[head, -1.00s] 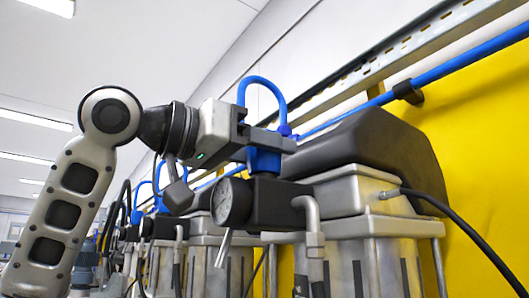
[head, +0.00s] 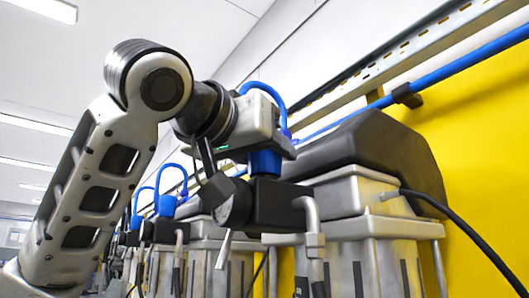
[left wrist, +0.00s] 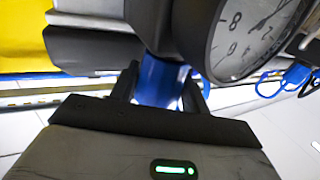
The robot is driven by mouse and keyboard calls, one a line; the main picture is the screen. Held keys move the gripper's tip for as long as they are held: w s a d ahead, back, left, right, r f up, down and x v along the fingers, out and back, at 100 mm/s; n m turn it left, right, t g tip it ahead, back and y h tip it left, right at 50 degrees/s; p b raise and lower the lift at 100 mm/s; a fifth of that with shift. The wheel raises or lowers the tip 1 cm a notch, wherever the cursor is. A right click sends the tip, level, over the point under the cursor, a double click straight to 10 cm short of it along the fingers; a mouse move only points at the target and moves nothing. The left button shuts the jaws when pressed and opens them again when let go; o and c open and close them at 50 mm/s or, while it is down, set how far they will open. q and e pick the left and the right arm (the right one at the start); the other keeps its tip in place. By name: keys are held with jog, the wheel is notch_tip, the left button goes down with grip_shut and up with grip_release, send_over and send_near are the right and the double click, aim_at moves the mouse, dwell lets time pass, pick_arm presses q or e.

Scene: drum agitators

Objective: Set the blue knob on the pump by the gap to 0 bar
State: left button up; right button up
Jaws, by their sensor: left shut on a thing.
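The blue knob (head: 264,163) sits on top of the black block (head: 280,205) of the nearest pump. My left gripper (head: 266,150) is shut on this knob from above, with its fingers on either side. The left wrist view shows the knob (left wrist: 163,82) between the two dark fingers. My right gripper is not in view.
A grey metal pump body (head: 350,235) with a dark cover (head: 370,150) stands at right. A black hose (head: 470,240) curves from it. A yellow panel (head: 490,140) and blue pipe (head: 460,66) lie behind.

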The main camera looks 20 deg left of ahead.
pick_arm(q)
jog(key=o, duration=0.7)
jog(key=b+v, duration=0.5)
jog(key=v, duration=1.1)
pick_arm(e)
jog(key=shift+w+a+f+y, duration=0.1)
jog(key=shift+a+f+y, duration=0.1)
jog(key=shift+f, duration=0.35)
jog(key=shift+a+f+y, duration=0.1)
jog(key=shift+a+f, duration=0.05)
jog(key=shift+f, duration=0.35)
